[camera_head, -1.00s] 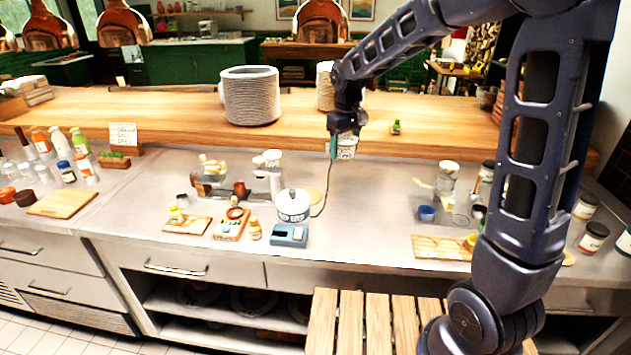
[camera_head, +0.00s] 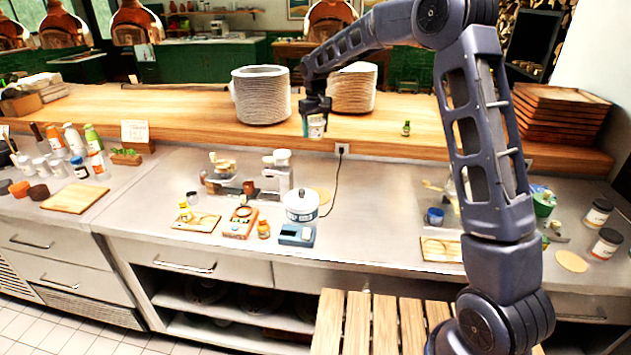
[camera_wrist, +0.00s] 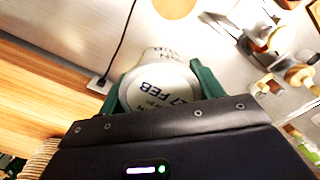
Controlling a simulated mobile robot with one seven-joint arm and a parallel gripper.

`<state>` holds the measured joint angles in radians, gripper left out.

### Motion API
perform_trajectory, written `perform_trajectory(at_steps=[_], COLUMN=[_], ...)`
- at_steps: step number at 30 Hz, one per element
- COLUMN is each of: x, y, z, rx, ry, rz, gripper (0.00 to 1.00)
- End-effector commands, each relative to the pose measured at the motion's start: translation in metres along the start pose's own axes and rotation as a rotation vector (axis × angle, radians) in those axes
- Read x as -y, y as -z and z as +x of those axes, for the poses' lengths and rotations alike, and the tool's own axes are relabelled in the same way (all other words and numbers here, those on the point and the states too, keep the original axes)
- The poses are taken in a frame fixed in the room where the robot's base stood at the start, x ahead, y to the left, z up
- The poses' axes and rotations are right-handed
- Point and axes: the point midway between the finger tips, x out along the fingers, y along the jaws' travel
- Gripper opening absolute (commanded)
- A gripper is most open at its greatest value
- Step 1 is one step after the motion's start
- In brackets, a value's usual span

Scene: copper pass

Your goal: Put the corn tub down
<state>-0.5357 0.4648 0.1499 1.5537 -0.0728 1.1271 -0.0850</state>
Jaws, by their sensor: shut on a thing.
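My gripper (camera_head: 316,112) is shut on the corn tub (camera_head: 316,129), a small pale tub with dark lettering. In the head view they are in front of the raised wooden shelf (camera_head: 200,101), near its front edge, just left of the wall socket. In the wrist view the tub's white lid (camera_wrist: 158,88) reads "27 FEB" and sits between the two green fingers of my gripper (camera_wrist: 160,82). The tub appears held clear of the steel counter (camera_head: 375,200). Its underside is hidden, and its exact height over the shelf edge cannot be told.
The counter right of the cord is largely bare.

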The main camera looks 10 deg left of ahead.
Motion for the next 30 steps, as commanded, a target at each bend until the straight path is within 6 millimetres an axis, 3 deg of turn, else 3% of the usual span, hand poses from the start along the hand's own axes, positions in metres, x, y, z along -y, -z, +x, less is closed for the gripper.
perform_trajectory(at_steps=[18, 30], x=[0.0, 0.0], y=[-0.001, -0.001], z=[0.129, 0.161], rx=[0.005, 0.003], ry=[0.001, 0.0], rz=[0.0, 0.0], gripper=[0.39, 0.39])
